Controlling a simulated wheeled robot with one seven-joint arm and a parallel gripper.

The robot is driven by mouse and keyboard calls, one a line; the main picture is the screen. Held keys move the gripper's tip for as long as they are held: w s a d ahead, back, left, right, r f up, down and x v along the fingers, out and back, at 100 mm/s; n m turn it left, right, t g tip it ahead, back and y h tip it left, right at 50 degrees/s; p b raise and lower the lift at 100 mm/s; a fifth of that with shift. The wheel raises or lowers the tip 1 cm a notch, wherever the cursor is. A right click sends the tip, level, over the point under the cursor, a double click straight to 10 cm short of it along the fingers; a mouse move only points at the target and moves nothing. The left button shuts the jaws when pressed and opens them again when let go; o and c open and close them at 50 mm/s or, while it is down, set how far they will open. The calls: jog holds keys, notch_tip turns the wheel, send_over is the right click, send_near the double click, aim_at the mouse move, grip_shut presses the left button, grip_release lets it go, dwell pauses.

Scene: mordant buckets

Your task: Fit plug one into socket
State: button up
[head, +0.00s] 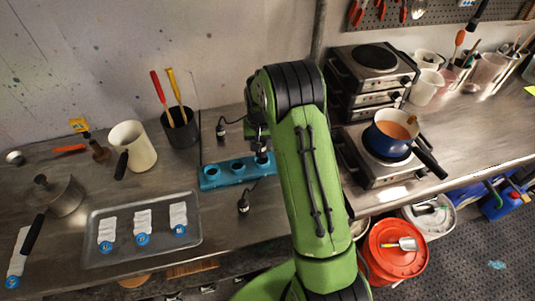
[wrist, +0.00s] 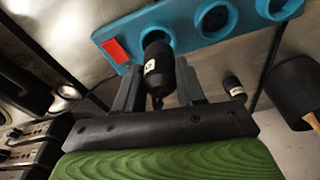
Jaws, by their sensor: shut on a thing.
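A blue socket block (head: 208,184) with a row of round holes lies on the bench; it also shows in the wrist view (wrist: 185,12), with a red patch at one end. My gripper (head: 261,150) is over the block's right end. In the wrist view my gripper (wrist: 158,88) is shut on a black plug (wrist: 158,68) with a white label. The plug's front end is at the end hole nearest the red patch; I cannot tell how deep it is. A second black plug (head: 220,131) stands behind the block, and a third plug (head: 243,204) is in front.
A metal tray (head: 95,257) with labelled white swatches lies front left. A black pot of tools (head: 180,132) and a cream jug (head: 133,148) stand behind. Stacked hotplates (head: 372,72) and a blue saucepan (head: 390,137) on a burner stand right of my arm.

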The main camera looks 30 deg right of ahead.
aim_at(261, 153)
jog(key=shift+f, duration=2.4)
jog(key=o, duration=1.1)
jog(key=s+a+r+n+t, duration=0.15)
jog(key=s+r, duration=0.25)
jog(key=r, duration=0.7)
jog(key=s+a+r, duration=0.3)
jog(key=s+r, duration=0.1)
jog(key=r, duration=0.7)
jog(key=s+a+r+n+t, duration=0.1)
jog(key=s, duration=0.6)
jog(key=s+a+r+n+t, duration=0.1)
jog(key=s+a+r, duration=0.1)
jog(key=s, duration=0.5)
jog(key=s+a+r+n+t, duration=0.1)
jog(key=s+a+r, duration=0.1)
jog(key=s, duration=0.6)
jog(key=shift+r+y, duration=0.15)
jog(key=shift+y, duration=0.15)
